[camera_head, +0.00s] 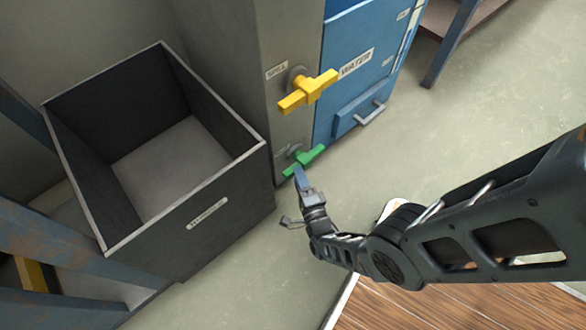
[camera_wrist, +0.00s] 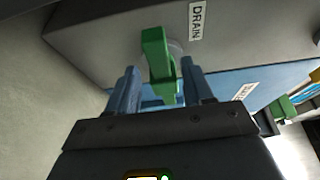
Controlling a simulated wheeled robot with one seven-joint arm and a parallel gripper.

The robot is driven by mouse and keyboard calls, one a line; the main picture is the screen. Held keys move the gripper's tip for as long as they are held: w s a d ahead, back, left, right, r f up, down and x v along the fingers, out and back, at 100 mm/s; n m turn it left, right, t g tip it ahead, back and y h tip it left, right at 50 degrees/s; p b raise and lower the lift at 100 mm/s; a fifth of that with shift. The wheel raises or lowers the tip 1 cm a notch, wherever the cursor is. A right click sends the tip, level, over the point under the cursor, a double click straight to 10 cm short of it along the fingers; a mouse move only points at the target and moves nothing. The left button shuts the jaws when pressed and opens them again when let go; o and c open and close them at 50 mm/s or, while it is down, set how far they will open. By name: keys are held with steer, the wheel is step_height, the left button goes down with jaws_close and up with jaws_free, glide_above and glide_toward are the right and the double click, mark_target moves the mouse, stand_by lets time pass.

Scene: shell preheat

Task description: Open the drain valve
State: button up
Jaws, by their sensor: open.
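The drain valve is a green handle (camera_head: 304,159) low on the grey side of the cabinet. In the wrist view the green handle (camera_wrist: 157,58) stands beside a white DRAIN label (camera_wrist: 195,21). My gripper (camera_head: 298,172) is at the handle, low near the floor. In the wrist view its two blue fingers (camera_wrist: 158,78) are apart, one on each side of the green handle. I cannot tell whether either finger touches it. Part of the handle's lower end is hidden by the gripper body.
A yellow valve handle (camera_head: 308,91) sits above the green one. A blue panel (camera_head: 362,62) with a WATER label and a grey pull handle (camera_head: 370,113) is to the right. A dark open bin (camera_head: 222,200) stands close on the left. The floor (camera_head: 460,115) at right is clear.

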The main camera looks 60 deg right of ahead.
mark_target(304, 161)
steer(key=shift+b+x, duration=0.55)
steer(key=shift+x, duration=1.7)
steer(key=shift+s, duration=0.1)
jaws_close()
